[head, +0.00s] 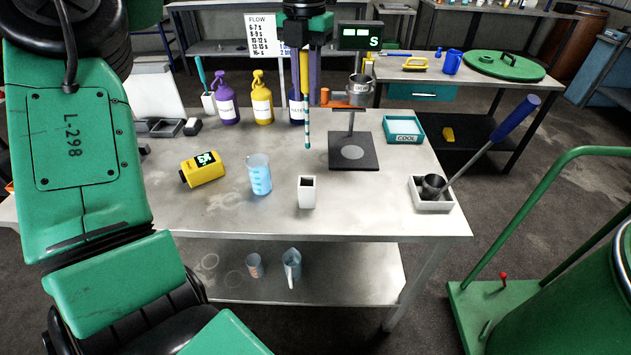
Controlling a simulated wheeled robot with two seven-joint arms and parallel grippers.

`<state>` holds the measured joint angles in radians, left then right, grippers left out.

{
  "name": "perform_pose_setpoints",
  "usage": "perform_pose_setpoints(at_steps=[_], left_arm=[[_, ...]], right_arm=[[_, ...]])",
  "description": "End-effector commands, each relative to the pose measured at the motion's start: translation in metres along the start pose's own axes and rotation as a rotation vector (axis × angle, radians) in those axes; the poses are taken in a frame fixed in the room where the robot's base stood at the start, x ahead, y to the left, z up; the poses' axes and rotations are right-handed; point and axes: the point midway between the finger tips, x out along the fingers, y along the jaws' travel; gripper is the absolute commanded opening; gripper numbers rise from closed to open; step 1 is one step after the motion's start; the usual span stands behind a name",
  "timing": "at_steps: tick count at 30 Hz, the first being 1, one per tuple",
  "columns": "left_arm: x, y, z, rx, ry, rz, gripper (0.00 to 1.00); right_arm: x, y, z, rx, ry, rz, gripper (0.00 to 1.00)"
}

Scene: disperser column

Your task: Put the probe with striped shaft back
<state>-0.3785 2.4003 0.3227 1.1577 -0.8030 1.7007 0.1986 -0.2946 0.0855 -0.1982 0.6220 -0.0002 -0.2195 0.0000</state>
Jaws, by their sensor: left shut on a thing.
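The probe with striped shaft (308,130) hangs upright, its teal and white shaft pointing down above the table. My left gripper (306,80) points down at the top centre and is shut on the probe's upper part, partly hidden by the fingers. The probe's tip is apart from the tabletop, above and behind a white open-topped holder (307,194). A yellow meter (203,169) with a lit display lies left of a blue-marked beaker (259,177). My right gripper is not in view.
Purple (226,108) and yellow (262,105) bottles stand behind. A viscosity cup stand (353,158) is right of the probe, with a teal COOL tray (404,130) beyond. A white tray (433,203) holds a long-handled ladle (495,140). The front table area is mostly clear.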

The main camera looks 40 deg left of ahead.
Motion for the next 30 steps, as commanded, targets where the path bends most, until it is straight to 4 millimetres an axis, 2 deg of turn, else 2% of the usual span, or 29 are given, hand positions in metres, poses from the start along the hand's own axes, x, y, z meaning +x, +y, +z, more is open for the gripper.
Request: perform_pose_setpoints(at_steps=[1,5,9,12,16,21,30], left_arm=[[0.017,0.001,-0.001,0.003,0.007,-0.002,0.00],[0.059,0.000,-0.002,0.002,0.006,-0.003,0.00],[0.099,0.000,-0.002,0.002,0.004,-0.001,0.00],[0.119,0.000,-0.002,0.001,0.003,-0.001,0.00],[0.135,0.000,-0.001,0.000,0.002,0.000,0.00],[0.167,0.001,-0.002,0.000,0.003,0.001,0.00],[0.175,0.000,-0.001,0.000,-0.001,0.000,0.00]], right_arm=[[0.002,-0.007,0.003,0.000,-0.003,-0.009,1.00],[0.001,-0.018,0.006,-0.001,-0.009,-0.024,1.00],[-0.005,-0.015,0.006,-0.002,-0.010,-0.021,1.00],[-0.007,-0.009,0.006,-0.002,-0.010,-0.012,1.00],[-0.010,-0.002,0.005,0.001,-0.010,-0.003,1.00],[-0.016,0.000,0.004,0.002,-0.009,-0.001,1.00],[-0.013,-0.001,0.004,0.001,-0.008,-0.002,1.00]])
